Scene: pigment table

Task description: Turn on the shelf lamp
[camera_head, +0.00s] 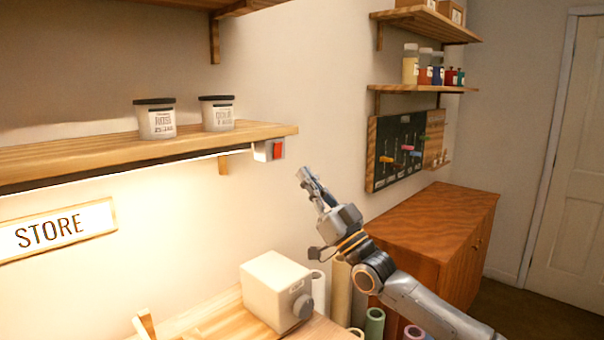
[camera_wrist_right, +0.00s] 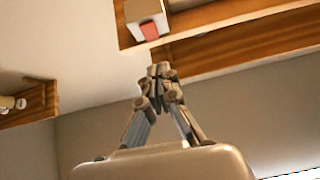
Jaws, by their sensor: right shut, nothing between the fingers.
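The shelf lamp (camera_head: 200,156) is a thin strip under the front edge of the lower left shelf. It glows, and the wall below it is brightly lit. At its right end is a white switch box (camera_head: 262,151) with a red rocker (camera_head: 277,149). The box (camera_wrist_right: 140,10) and red rocker (camera_wrist_right: 150,30) also show in the right wrist view, ahead of the fingers. My right gripper (camera_head: 305,175) is shut and empty, just right of and below the switch, apart from it. Its closed fingertips (camera_wrist_right: 161,72) point toward the box. My left gripper is out of view.
Two labelled jars (camera_head: 156,119) stand on the lamp's shelf (camera_head: 80,154). Below are a STORE sign (camera_head: 52,231) and a white box-shaped device with a knob (camera_head: 275,288). A wooden cabinet (camera_head: 435,225) stands behind my right arm. The space between gripper and switch looks clear.

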